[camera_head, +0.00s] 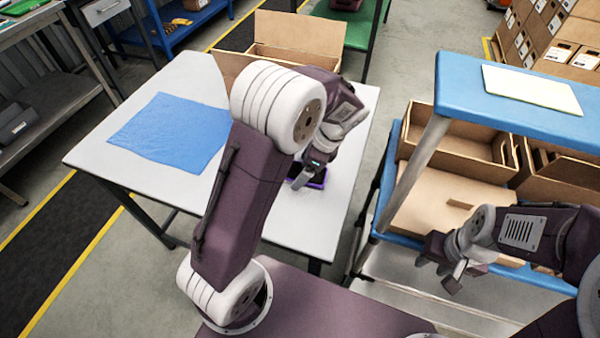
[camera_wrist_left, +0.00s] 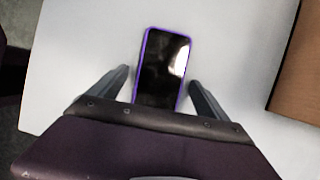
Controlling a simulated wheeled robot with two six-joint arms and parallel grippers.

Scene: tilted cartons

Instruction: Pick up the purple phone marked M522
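A phone with a purple edge and a dark, glossy screen (camera_wrist_left: 160,75) lies flat on the white table (camera_wrist_left: 85,50). In the head view the phone (camera_head: 316,181) shows only in part behind my left gripper (camera_head: 308,172). In the left wrist view my left gripper (camera_wrist_left: 158,88) is open, with one finger on each side of the phone and a gap to each edge. No M522 marking can be read. My right gripper (camera_head: 446,268) hangs by the blue shelf unit at the right; its fingers are too small to judge.
A blue cloth (camera_head: 170,128) lies on the table's left part. An open carton (camera_head: 295,45) stands at the table's far edge and shows at the right of the wrist view (camera_wrist_left: 297,75). Open cartons (camera_head: 455,140) sit on the blue shelf unit (camera_head: 460,90) at the right.

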